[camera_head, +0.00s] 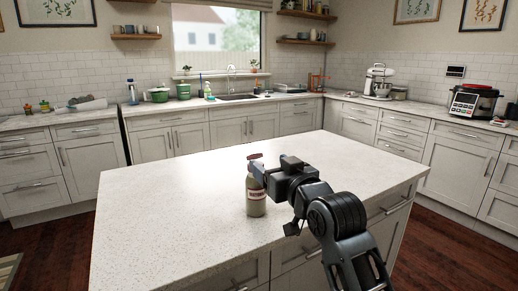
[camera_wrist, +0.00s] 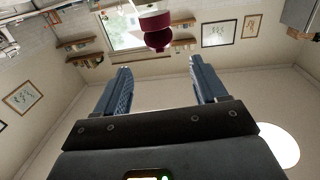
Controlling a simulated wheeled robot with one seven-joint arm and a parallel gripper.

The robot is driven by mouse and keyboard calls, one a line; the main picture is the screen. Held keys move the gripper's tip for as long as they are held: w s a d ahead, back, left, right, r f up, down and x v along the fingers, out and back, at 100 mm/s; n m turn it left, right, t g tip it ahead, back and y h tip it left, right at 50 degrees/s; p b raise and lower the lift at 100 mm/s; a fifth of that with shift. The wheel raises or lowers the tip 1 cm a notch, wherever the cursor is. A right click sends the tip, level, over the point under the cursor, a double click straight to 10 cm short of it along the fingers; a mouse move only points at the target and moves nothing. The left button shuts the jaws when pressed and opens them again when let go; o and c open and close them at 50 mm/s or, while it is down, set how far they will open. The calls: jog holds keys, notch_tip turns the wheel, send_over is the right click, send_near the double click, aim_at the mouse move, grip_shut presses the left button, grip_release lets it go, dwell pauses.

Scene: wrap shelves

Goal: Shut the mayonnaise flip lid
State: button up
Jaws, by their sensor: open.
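The mayonnaise bottle (camera_head: 256,203) stands upright on the island top, pale greenish with a dark label. Its dark red flip lid (camera_head: 255,156) is at the top. In the wrist view, which is upside down, the red cap (camera_wrist: 152,21) shows at the top edge, with the round lid (camera_wrist: 158,40) standing out from it, seemingly raised. My gripper (camera_head: 258,171) is beside the bottle's upper part, to its right in the head view. In the wrist view my gripper (camera_wrist: 156,68) has its two fingers spread with nothing between them. Contact with the bottle cannot be told.
The white island top (camera_head: 170,220) is otherwise clear around the bottle.

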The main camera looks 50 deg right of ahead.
aim_at(258, 155)
jog(key=p+x, duration=0.1)
jog(key=x, duration=0.6)
jog(key=shift+w+d, duration=0.15)
jog(key=shift+w, duration=0.15)
